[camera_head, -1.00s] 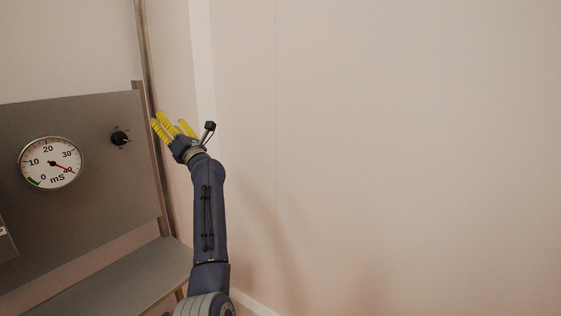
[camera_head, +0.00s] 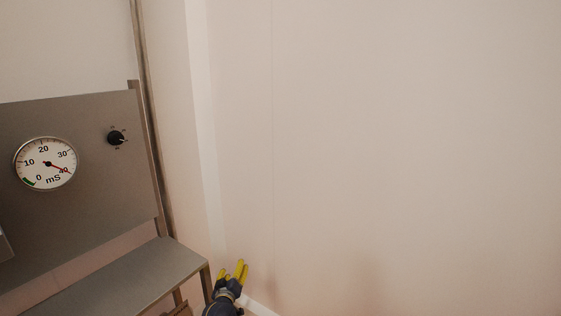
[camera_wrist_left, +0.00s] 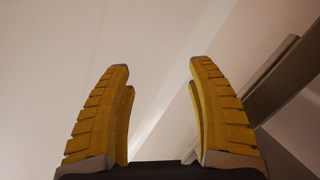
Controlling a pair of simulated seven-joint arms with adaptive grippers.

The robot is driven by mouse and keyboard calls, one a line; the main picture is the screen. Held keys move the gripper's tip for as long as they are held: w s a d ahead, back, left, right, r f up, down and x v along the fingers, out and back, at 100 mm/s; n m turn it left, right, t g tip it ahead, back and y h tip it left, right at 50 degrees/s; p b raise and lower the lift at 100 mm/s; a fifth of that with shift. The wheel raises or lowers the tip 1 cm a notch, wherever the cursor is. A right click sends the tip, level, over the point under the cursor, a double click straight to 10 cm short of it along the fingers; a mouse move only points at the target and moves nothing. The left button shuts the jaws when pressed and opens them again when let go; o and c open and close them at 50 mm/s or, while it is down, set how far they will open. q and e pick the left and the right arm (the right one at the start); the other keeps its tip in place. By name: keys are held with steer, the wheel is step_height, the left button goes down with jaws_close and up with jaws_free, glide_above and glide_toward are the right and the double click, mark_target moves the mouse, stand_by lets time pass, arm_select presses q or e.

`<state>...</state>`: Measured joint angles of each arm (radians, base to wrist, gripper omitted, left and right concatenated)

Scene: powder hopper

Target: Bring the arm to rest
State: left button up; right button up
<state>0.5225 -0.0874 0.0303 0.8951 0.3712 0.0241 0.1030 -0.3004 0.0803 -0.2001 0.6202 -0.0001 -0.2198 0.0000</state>
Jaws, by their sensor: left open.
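My left gripper (camera_head: 232,271) has yellow fingers and shows low in the head view, just right of the grey shelf's end. Its dark arm runs out of the bottom edge. In the left wrist view its two fingers (camera_wrist_left: 158,85) stand wide apart with nothing between them. The gripper is open and empty. My right gripper shows in neither view.
A grey metal panel (camera_head: 95,200) at left carries a round dial gauge (camera_head: 46,163) and a black knob (camera_head: 116,138). A metal shelf (camera_head: 130,277) juts out below it, close to my gripper. A bare pale wall (camera_head: 400,150) fills the right.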

arm_select(q)
steer(key=s+a+f+m+g, duration=0.1)
steer(key=s+f+m+g, duration=0.3)
steer(key=s+f, duration=1.35)
steer(key=s+a+f+m+g, duration=0.1)
steer(key=s+f+m+g, duration=0.3)
steer(key=s+f, duration=1.35)
steer(key=s+a+f+g, duration=0.1)
steer(key=s+f, duration=0.4)
steer(key=s, duration=1)
steer(key=s+a+f+m+g, duration=0.1)
steer(key=s+f, duration=0.5)
steer(key=s, duration=0.9)
steer(key=s+a+f+m+g, duration=0.1)
steer(key=s+a+f+g, duration=0.2)
steer(key=s, duration=1.2)
step_height(320, 180, down, 2)
steer(key=shift+s+a+f+g, duration=0.25)
steer(key=shift+s+g, duration=0.15)
steer(key=shift+g, duration=0.6)
